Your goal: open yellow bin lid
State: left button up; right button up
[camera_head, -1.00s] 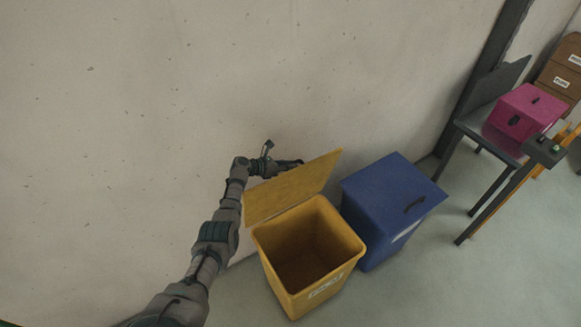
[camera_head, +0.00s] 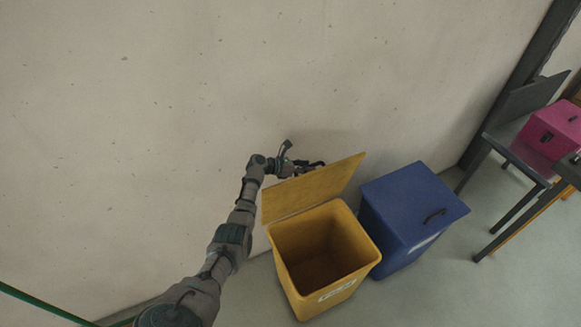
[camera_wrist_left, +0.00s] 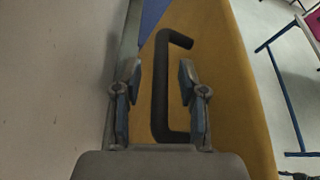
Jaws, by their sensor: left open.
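The yellow bin (camera_head: 318,262) stands on the floor with its lid (camera_head: 314,190) raised and tilted up on the wall side. The inside of the bin shows empty. My left gripper (camera_head: 312,166) is behind the raised lid, partly hidden by it in the head view. In the left wrist view, the open left gripper (camera_wrist_left: 158,88) has its fingers on either side of the lid's black handle (camera_wrist_left: 161,90), apart from it. The yellow lid face (camera_wrist_left: 222,70) fills much of that view. My right gripper is not in view.
A blue bin (camera_head: 405,215) with its lid shut stands close to the right of the yellow one. A pink box (camera_head: 548,130) sits on a dark table (camera_head: 520,150) at the right. The wall (camera_head: 200,90) runs close behind the bins.

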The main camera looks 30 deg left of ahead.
pick_arm(q)
jog(key=v, duration=1)
jog(key=shift+f, duration=0.2)
